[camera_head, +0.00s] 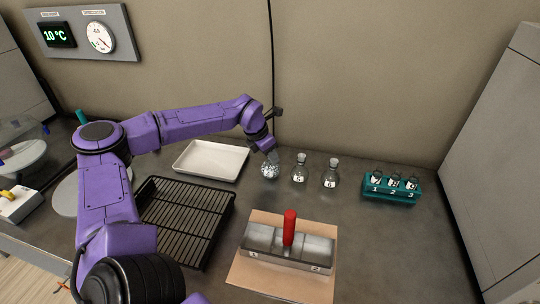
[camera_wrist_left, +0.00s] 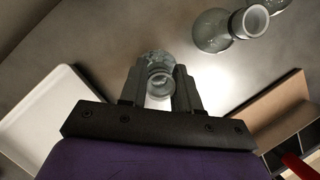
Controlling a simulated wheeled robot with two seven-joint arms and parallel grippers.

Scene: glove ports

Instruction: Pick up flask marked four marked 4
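A small clear glass flask (camera_head: 269,171) stands at the left end of a row at the back of the bench. Its label cannot be read here. My left gripper (camera_head: 272,153) is at its top, and in the left wrist view the fingers (camera_wrist_left: 160,92) sit on both sides of its neck, seeming to touch it. The flask (camera_wrist_left: 158,64) shows between them. Two similar stoppered flasks, a middle one (camera_head: 299,172) and a right one (camera_head: 330,176), stand to the right with small marked labels. My right gripper is not in view.
A white tray (camera_head: 185,166) and a black wire rack (camera_head: 150,214) lie to the left. A metal holder with a red handle (camera_head: 289,228) stands on a tan board (camera_head: 250,278) in front. A teal rack (camera_head: 388,199) stands right. A wall panel (camera_head: 120,40) hangs back left.

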